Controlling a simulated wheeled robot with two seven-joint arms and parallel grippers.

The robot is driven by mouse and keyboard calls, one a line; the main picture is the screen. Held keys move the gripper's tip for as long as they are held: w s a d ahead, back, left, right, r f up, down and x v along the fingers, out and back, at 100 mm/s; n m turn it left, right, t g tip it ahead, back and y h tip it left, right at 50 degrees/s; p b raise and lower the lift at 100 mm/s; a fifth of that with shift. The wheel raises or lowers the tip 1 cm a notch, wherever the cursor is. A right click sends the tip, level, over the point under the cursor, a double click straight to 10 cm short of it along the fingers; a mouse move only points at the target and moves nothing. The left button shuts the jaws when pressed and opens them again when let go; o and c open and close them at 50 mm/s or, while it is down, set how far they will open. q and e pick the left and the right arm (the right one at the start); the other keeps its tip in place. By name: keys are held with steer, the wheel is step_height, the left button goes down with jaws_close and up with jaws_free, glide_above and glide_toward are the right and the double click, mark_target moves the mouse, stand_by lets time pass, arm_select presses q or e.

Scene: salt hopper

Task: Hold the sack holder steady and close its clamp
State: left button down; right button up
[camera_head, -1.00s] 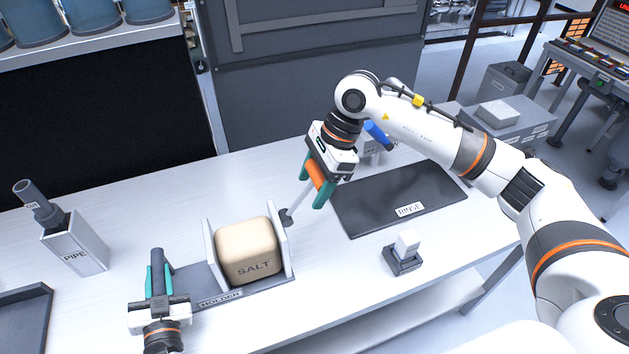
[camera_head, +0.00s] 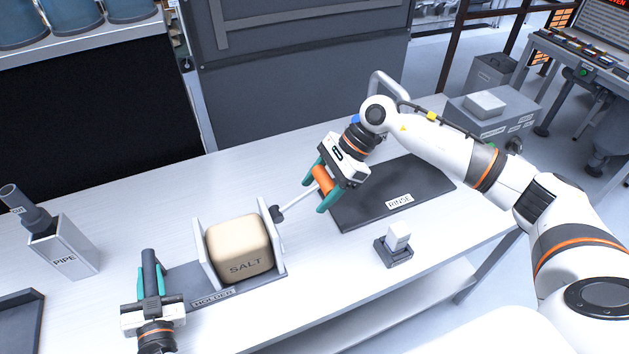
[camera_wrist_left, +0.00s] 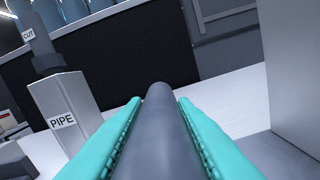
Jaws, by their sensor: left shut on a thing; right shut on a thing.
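The sack holder has a grey base labelled HOLDER (camera_head: 180,281) and two upright plates, with a tan SALT sack (camera_head: 238,247) between them. At its left end stands a dark upright post (camera_head: 149,268). My left gripper (camera_head: 152,285) is shut on this post; the left wrist view shows the dark post (camera_wrist_left: 162,130) between the teal fingers. On the right plate is the clamp lever, a grey rod (camera_head: 298,201) with an orange grip (camera_head: 322,180). My right gripper (camera_head: 328,186) is shut on the orange grip, with the rod slanting up to the right.
A PIPE box (camera_head: 65,250) holding a dark tube stands at the left. A dark RINSE mat (camera_head: 425,190) and a small block on a dark base (camera_head: 396,246) lie at the right. A dark tray (camera_head: 18,325) sits at the left edge.

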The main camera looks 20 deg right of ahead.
steer(key=f, duration=0.2)
steer(key=shift+s+d+f+y, duration=0.25)
steer(key=shift+f+y, duration=0.1)
steer(key=shift+y, duration=0.05)
steer(key=shift+f+y, duration=0.65)
steer(key=shift+y, duration=0.15)
steer(key=shift+f, duration=0.4)
steer(key=shift+a+y, duration=0.15)
steer(key=shift+y, duration=0.15)
steer(key=o, duration=1.4)
steer(key=shift+w+r, duration=0.15)
steer(key=shift+r, duration=0.05)
